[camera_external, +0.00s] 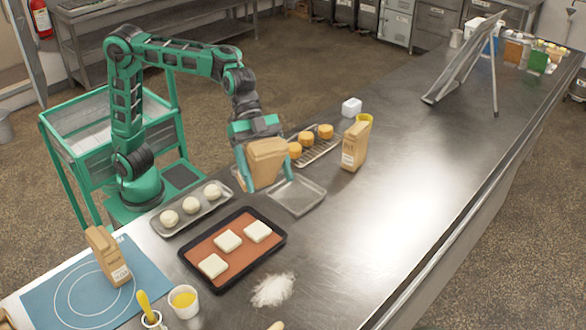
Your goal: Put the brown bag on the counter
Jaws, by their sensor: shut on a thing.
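A brown bag (265,163) is held between the two green fingers of my gripper (264,160). The bag is tilted and appears to be above the counter (360,230), over the left end of an empty metal tray (297,196). Its lower edge is near the tray; I cannot tell whether they touch. Two similar brown bags stand upright: one (355,145) on the bare counter to the right, and one (108,255) on the blue mat (60,300) at the front left.
A wire rack with orange-brown pastries (308,140) lies behind the held bag. A tray of dough balls (192,205) and a dark tray with white squares (234,250) lie in front. A white cup (185,302) and flour (272,290) are nearer.

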